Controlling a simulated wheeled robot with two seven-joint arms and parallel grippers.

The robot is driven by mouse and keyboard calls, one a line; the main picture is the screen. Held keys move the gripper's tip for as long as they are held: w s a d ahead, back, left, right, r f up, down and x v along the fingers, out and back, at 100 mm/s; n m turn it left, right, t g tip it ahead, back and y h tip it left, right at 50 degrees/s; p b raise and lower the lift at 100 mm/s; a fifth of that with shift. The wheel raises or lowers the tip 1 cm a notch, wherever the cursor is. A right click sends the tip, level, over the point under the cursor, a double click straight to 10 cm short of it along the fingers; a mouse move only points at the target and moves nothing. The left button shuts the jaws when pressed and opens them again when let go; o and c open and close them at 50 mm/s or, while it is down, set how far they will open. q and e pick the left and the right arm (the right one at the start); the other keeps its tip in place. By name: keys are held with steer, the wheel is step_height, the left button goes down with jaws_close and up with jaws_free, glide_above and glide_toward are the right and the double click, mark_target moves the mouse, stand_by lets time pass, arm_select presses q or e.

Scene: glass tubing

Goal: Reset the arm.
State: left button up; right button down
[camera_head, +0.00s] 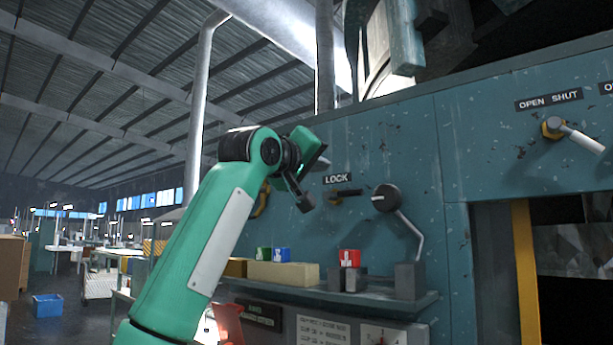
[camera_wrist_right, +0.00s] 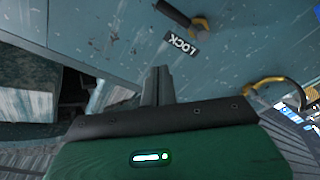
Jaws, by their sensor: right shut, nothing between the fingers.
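My right arm is green and rises from the bottom of the head view. It bends at a dark joint, and its right gripper (camera_head: 305,203) is in front of the teal panel (camera_head: 410,150), just left of the LOCK label (camera_head: 336,180) and its dark handle (camera_head: 346,192). In the right wrist view the two grey fingers of the right gripper (camera_wrist_right: 158,84) are together with nothing between them. The LOCK label (camera_wrist_right: 181,45) and the handle (camera_wrist_right: 180,17) with a yellow base are beyond the fingertips, apart from them. My left gripper is in neither view.
A dark knob (camera_head: 386,198) with a bent metal rod is right of LOCK. Below is a shelf (camera_head: 400,302) with blocks and small red, green and blue items. An OPEN SHUT lever (camera_head: 578,136) is at right. A yellow curved handle (camera_wrist_right: 275,84) is near the panel edge.

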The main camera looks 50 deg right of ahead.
steer(key=shift+w+d+f, duration=0.15)
steer(key=shift+w, duration=0.05)
